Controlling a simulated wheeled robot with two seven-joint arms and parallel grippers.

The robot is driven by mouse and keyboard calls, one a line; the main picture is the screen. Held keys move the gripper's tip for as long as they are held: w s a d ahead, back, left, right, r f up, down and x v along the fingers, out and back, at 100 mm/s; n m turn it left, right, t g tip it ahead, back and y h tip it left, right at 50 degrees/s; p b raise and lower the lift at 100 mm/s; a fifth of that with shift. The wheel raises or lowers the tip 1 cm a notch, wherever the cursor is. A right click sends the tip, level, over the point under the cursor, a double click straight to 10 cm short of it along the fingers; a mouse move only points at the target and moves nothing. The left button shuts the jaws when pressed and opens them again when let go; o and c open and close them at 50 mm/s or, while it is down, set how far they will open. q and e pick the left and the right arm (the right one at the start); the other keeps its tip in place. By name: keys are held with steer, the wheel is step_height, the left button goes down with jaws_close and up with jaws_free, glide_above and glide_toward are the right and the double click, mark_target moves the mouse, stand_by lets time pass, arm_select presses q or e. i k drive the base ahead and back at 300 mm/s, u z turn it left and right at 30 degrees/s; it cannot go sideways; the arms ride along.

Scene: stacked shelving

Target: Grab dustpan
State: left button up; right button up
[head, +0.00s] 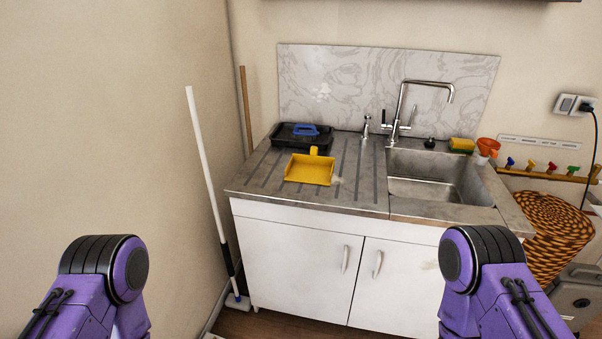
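A yellow dustpan (308,170) lies on the ribbed drainboard of the metal counter, left of the sink. Its short handle points up and toward the back wall. A small pale patch is on the counter at its right edge. My two purple arms show at the bottom left and bottom right of the head view, well in front of the counter. Neither gripper is in view, and nothing of mine touches the dustpan.
A black tray (288,137) with a blue-handled item (306,130) sits behind the dustpan. The sink (425,186) and tall faucet (401,105) are to the right. A white-handled mop (207,165) leans at the left wall. The counter (265,187) is clear around the dustpan's front.

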mark_target(314, 168)
steer(key=u, duration=0.1)
steer(key=i, duration=1.35)
steer(key=z, duration=0.9)
